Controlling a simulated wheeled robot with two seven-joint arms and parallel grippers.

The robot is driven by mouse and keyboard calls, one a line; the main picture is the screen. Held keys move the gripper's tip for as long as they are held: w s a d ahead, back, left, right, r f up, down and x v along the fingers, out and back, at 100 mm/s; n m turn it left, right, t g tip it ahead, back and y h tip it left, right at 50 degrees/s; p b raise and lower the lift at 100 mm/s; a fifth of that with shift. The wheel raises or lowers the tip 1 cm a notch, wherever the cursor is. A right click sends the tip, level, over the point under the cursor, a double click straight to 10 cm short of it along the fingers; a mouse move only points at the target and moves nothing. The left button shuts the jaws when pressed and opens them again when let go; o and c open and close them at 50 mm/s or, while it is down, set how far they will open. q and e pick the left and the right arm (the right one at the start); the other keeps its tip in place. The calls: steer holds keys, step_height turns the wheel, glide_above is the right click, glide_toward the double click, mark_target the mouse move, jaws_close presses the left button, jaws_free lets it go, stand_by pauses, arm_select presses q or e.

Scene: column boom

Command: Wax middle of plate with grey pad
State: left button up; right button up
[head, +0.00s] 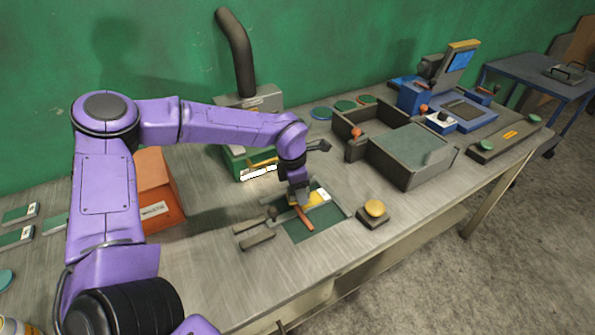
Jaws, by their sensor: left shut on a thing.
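The dark green plate (308,229) lies in a grey frame on the bench, in the middle of the head view. My left gripper (299,200) is low over its back part, pointing down. It is shut on an orange-brown bar (305,219), which slants over the plate. I cannot tell whether a grey pad is under the bar, or whether it touches the plate. Two grey blocks, one nearer (258,240) and one farther (248,226), lie left of the plate. My right gripper is not in view.
A yellow-topped grey block (375,210) stands right of the plate. Behind are a green box (235,163) and a machine with a black pipe (238,50). The bench front is clear.

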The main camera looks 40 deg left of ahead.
arm_select(q)
steer(key=shift+r+p, duration=0.3)
steer(key=shift+r, duration=0.4)
step_height(320, 180, up, 2)
steer(key=shift+s+r+p, duration=0.1)
steer(key=shift+r+p, duration=0.1)
steer(key=shift+p, duration=0.85)
steer(key=shift+r+p, duration=0.45)
steer(key=shift+r, duration=0.1)
